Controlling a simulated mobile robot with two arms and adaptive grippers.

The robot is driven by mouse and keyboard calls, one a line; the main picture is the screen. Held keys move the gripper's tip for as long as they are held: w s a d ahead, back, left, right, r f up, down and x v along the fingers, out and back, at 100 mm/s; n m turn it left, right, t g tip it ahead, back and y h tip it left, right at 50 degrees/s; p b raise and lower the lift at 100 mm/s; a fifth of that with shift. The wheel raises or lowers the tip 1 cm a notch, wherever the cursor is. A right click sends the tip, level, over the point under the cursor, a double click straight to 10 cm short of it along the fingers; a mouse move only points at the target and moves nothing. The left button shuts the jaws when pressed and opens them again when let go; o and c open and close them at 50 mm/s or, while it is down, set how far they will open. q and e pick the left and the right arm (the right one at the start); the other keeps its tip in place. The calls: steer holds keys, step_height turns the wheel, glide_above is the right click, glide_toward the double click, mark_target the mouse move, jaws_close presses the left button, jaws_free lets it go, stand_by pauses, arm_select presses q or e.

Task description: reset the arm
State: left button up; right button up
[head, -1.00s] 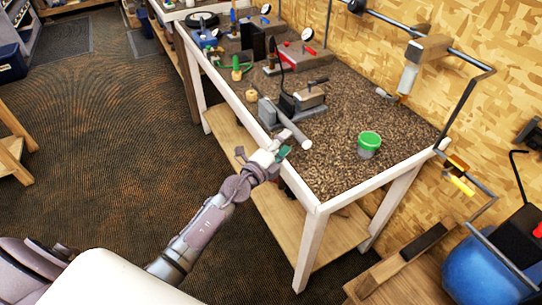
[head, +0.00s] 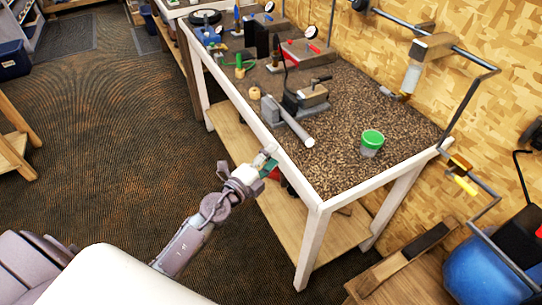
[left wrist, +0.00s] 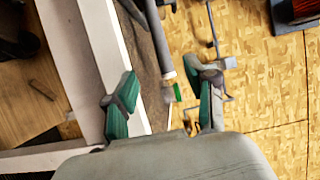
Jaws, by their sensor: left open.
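My left gripper (head: 268,163) is in the head view at the front edge of the workbench (head: 350,165), just off its white rim. Its two green-padded fingers show spread apart in the left wrist view (left wrist: 162,108), with nothing held between them. A grey shaft or tube (head: 292,124) lies in a vise-like clamp (head: 308,97) on the bench, beyond the gripper. The shaft also shows in the left wrist view (left wrist: 157,35), beyond the fingers and apart from them. My right gripper is in neither view.
A cup with a green lid (head: 372,143) stands on the bench to the right of the shaft. Tools and gauges crowd the bench's far end. A blue rounded container (head: 480,272) is at the lower right. The carpeted floor (head: 110,150) left of the bench is clear.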

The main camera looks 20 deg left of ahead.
arm_select(q)
steer(key=s+a+f+n+g+y, duration=0.15)
steer(key=s+f+n, duration=0.3)
steer(key=f, duration=0.65)
steer(key=s+a+f+n+g+y, duration=0.1)
steer(key=s+f+n+g, duration=0.3)
steer(key=f, duration=0.7)
steer(key=s+a+f+n+g+y, duration=0.1)
steer(key=s+f+n+g+y, duration=0.15)
steer(key=s+f, duration=0.65)
steer(key=s+d+f+n+g, duration=0.1)
steer(key=s+f+n+g, duration=0.1)
steer(key=s+f, duration=0.4)
steer(key=s+d+f+n+g, duration=0.1)
steer(key=s+f+n+g, duration=0.2)
steer(key=s+f, duration=0.4)
steer(key=s+d+f+n+g, duration=0.1)
steer(key=s+f, duration=0.5)
steer(key=s, duration=1.1)
steer(key=shift+f+n+g+h, duration=0.35)
steer(key=shift+n+g, duration=0.35)
steer(key=shift+g, duration=0.5)
